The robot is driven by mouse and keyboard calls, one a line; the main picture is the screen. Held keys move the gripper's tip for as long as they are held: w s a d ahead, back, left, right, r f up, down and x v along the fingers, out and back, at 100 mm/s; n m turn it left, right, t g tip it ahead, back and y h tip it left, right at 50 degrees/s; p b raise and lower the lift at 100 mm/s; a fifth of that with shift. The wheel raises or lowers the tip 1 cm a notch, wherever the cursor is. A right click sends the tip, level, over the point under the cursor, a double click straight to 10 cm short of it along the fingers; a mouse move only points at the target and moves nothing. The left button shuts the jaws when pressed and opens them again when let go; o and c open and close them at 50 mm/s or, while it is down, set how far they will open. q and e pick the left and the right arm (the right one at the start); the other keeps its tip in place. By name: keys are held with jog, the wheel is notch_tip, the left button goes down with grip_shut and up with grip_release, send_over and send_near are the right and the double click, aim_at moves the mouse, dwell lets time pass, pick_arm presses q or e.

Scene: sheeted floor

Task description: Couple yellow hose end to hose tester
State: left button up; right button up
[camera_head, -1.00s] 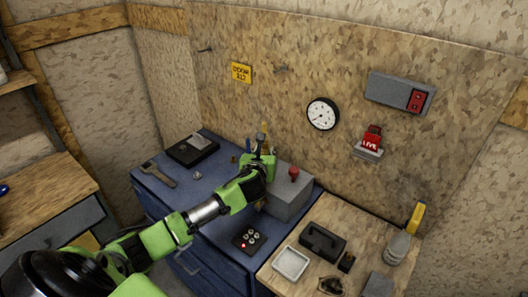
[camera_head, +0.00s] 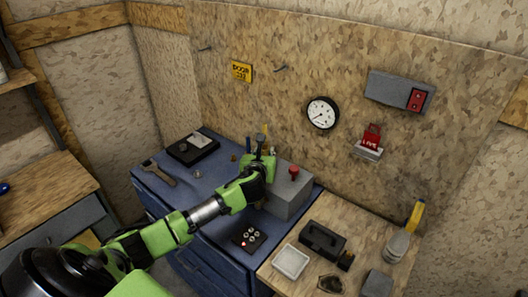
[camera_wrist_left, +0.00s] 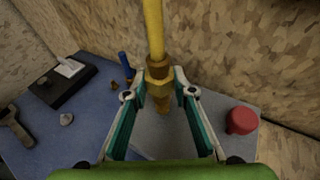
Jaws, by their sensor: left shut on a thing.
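My left gripper (camera_head: 261,153) is over the blue bench at the left side of the grey box, which seems to be the hose tester (camera_head: 288,199). In the left wrist view the gripper (camera_wrist_left: 158,94) is shut on the brass fitting (camera_wrist_left: 158,68) of the yellow hose end (camera_wrist_left: 153,25). The hose rises from the fitting, which points down toward the grey box top. The fitting's lower tip is between the fingers; whether it touches a port I cannot tell. The red knob (camera_wrist_left: 241,120) stands on the box, right of the fingers. My right gripper is not in view.
A small black panel (camera_head: 247,238) lies in front.

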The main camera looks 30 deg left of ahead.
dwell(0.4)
pick_arm(q)
jog(key=shift+f+b, duration=0.55)
jog(key=shift+f, duration=0.55)
grip_shut()
jog(key=o, duration=1.2)
grip_release()
jog(key=v, duration=1.2)
